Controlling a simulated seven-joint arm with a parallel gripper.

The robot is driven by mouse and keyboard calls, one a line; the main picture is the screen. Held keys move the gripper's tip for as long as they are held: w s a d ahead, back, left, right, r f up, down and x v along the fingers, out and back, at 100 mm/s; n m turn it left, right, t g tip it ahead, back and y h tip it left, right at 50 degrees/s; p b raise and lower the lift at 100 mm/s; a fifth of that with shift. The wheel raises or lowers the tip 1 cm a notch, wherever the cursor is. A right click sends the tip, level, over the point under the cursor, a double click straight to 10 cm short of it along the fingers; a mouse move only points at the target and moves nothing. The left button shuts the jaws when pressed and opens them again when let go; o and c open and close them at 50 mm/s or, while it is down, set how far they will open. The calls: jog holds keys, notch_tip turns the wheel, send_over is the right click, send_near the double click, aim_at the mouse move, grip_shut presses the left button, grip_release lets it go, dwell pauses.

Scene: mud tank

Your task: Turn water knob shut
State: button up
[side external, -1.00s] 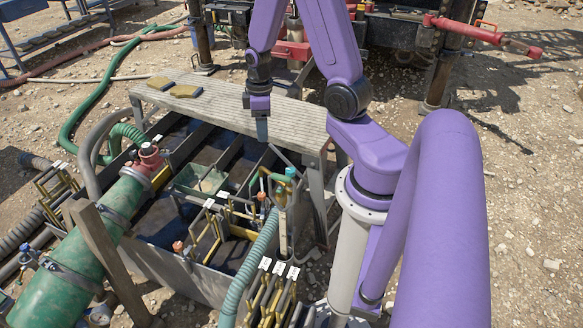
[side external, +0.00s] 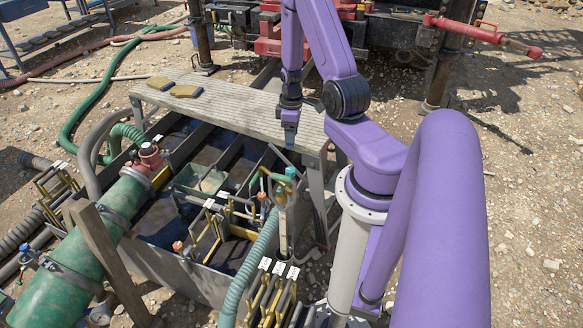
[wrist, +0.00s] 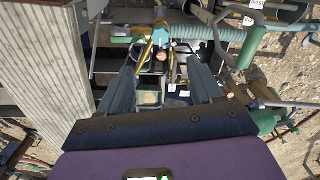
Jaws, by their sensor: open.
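A teal-topped valve fitting (side external: 290,173) with a green pipe stands at the right near corner of the mud tank (side external: 190,275). In the wrist view the teal fitting (wrist: 160,34) shows beyond my fingertips with a yellow bar beside it. I cannot tell for sure which part is the water knob. Small orange knobs (side external: 178,246) sit on yellow-framed gates in the tank. My gripper (side external: 290,145) points down by the right end of the grey plank walkway, behind and apart from the teal fitting. In the wrist view my gripper (wrist: 163,85) has its fingers spread with nothing held.
The grey walkway (side external: 235,105) spans the tank's far side, with yellow gloves (side external: 185,91) on it. A big green pipe (side external: 75,265) with a red fitting (side external: 147,154) runs at the left. A ribbed teal hose (side external: 255,265) and labelled yellow gates (side external: 270,300) stand in front.

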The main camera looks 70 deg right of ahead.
aim_at(291, 170)
notch_tip(291, 170, down, 14)
jog(key=shift+r, duration=0.1)
dwell(0.7)
jog(key=c, duration=1.1)
